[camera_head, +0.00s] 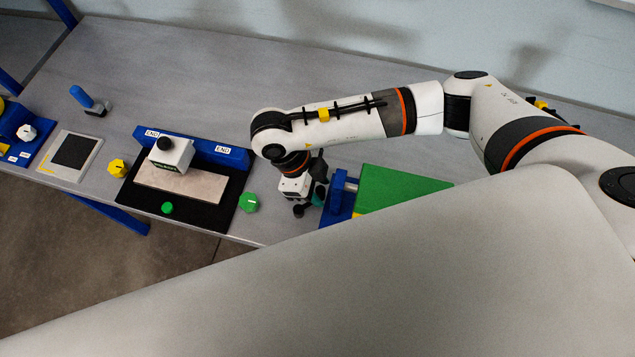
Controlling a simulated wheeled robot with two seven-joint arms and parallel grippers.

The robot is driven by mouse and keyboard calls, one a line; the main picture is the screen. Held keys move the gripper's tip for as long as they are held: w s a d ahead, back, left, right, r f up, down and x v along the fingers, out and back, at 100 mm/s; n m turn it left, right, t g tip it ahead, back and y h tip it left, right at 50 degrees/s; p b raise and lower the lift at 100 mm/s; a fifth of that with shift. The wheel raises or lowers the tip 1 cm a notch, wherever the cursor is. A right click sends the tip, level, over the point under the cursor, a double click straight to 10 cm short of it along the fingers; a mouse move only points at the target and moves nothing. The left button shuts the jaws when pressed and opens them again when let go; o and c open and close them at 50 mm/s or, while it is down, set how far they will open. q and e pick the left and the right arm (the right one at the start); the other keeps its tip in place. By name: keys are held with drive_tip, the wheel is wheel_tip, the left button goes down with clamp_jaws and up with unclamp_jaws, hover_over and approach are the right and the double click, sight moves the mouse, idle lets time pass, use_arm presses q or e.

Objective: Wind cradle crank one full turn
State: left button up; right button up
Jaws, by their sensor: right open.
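A blue cradle (338,203) holding a large green slab (398,188) stands on the bench right of centre. My right gripper (312,198) points down at the cradle's left side. It is open, and its fingers are small and dark in this view. A small dark round knob (299,211) shows just below the gripper; I cannot tell whether it is the crank's handle or part of the gripper. The rest of the crank is hidden or too small to make out. Contact between fingers and crank cannot be told. My left gripper is not in view.
Left of my right gripper, a black mat (225,212) bears a pale plate and a white block with a black knob. A green knob (249,203) and a yellow knob (117,168) flank it. A large pale grey shape hides the bench's right front.

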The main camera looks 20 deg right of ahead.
clamp_jaws()
drive_tip(key=shift+s+m, duration=0.35)
drive_tip(key=shift+m, duration=0.45)
unclamp_jaws()
drive_tip(key=b+v, duration=0.2)
drive_tip(key=v, duration=1)
drive_tip(key=shift+w+d+b, duration=0.15)
drive_tip(key=shift+d+b, duration=0.1)
drive_tip(key=shift+b, duration=0.05)
